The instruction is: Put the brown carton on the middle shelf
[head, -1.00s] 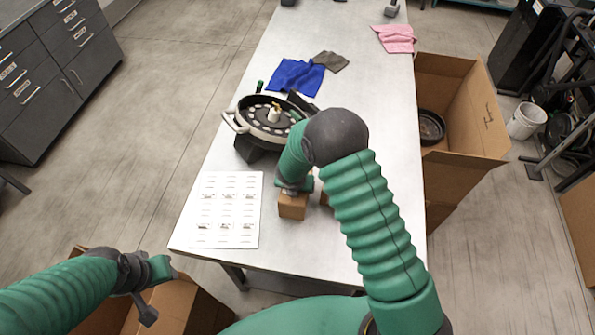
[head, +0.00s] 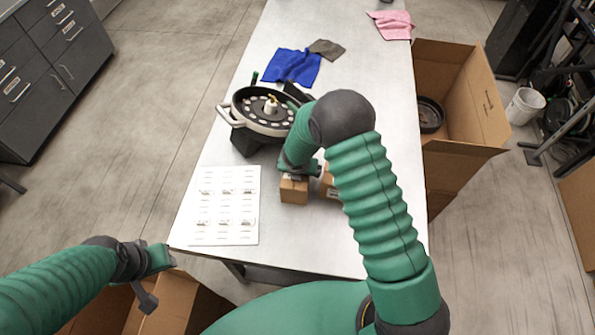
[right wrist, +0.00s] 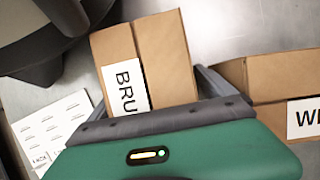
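A brown carton (head: 294,190) with a white label reading "BRU…" is at the near part of the table, under my right gripper (head: 296,174). In the right wrist view, that carton (right wrist: 165,65) is between the fingers of my right gripper (right wrist: 160,103), which appear shut on it. I cannot tell whether it is clear of the tabletop. A second brown carton (right wrist: 280,80), labelled "WI…", stands just to its right; in the head view my arm partly hides it (head: 327,184). My left gripper (head: 153,275) is empty, off the table's near left corner; its finger opening is unclear.
A round seed meter (head: 268,110) stands behind the cartons. A white label sheet (head: 225,207) lies to the left. Blue (head: 292,66), grey and pink cloths lie farther back. Open cardboard boxes stand right of the table (head: 470,115) and at the near left (head: 165,305).

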